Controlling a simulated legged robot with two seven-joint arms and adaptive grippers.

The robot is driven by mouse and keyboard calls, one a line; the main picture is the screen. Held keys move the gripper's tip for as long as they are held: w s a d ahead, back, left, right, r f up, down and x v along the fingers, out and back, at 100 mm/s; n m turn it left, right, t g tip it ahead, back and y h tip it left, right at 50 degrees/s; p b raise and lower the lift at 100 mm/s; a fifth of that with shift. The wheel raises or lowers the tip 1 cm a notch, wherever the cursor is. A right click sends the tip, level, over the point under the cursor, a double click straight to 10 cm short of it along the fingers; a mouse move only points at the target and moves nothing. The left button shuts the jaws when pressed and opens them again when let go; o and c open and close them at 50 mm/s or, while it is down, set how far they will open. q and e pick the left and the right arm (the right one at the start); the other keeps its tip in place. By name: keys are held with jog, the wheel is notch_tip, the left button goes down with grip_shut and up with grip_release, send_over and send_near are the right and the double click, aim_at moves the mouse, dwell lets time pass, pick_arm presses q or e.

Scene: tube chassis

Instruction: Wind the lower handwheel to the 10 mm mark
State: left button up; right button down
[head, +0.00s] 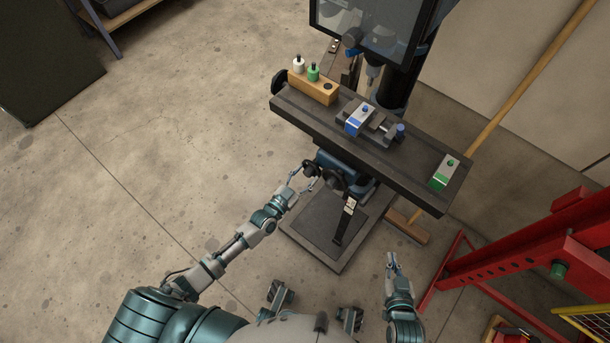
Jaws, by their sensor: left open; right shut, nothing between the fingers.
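The lower handwheel (335,180) is a dark wheel on the front of the blue housing under the machine table. A dark knob (308,169) shows at its left. My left gripper (304,181) is open at the wheel's left side, its fingers spread just in front of the knob. I cannot tell whether they touch it. A small pale plate (350,205) on a dark upright strip sits just below and right of the wheel; its marks are too small to read. My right gripper (391,260) is shut and empty, well away from the wheel at lower right.
The dark machine table (420,190) overhangs the wheel. It carries a wooden block (312,88) with white and green bottles, a vise (365,121) and a green-white block (444,172). A red frame (520,248) stands right, a broom (408,226) behind. Floor at left is clear.

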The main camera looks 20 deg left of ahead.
pick_arm(q)
grip_shut()
jog(key=shift+n, duration=0.8)
jog(key=n, duration=0.2)
jog(key=shift+n, duration=0.3)
pick_arm(e)
jog(key=shift+s+d+f+g, duration=0.15)
jog(key=shift+s+f+g, duration=0.15)
jog(key=shift+f+g, duration=0.15)
pick_arm(q)
grip_release()
pick_arm(e)
jog(key=shift+r, duration=0.1)
